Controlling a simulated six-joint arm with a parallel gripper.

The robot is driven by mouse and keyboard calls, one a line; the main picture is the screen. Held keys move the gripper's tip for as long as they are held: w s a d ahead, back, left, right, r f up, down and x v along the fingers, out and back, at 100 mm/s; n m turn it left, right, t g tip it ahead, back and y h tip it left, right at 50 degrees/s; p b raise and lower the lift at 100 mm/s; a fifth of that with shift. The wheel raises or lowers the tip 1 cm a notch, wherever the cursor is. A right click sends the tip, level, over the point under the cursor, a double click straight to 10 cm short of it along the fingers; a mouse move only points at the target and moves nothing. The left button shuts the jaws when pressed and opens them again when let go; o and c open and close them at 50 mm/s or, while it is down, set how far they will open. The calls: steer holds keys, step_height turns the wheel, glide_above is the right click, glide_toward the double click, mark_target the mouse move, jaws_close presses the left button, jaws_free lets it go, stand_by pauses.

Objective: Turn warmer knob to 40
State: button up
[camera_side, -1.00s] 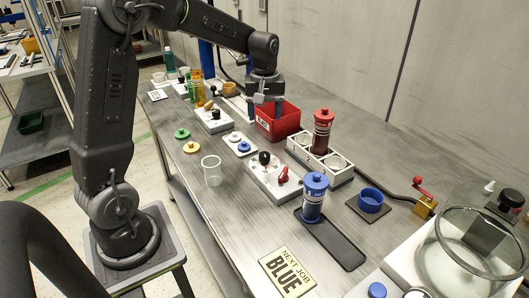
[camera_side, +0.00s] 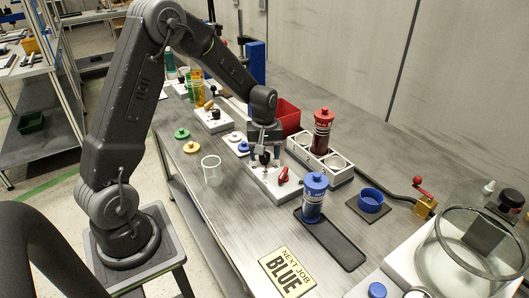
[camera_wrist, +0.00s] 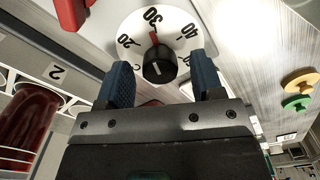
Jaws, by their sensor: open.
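The warmer knob (camera_wrist: 160,65) is black with a red pointer and sits on a round white dial (camera_wrist: 135,25) in the wrist view. The dial shows 20, 30 and 40, and the red pointer faces about 30. My gripper (camera_wrist: 161,66) is open, with one blue finger on each side of the knob; I cannot tell whether they touch it. In the side view my gripper (camera_side: 265,158) is low over the white warmer panel (camera_side: 262,184), and the knob is partly hidden between the fingers.
A red lever (camera_side: 283,175) stands on the same panel, close to the right of my gripper. A white rack (camera_side: 335,167) holding a red bottle (camera_side: 322,132) is behind it. A blue bottle (camera_side: 314,197) stands to the right on a dark tray (camera_side: 340,245). A clear cup (camera_side: 211,171) is at left.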

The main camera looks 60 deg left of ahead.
steer(key=c, duration=0.9)
steer(key=shift+m, duration=0.3)
steer(key=m, duration=1.2)
steer(key=shift+m, duration=0.4)
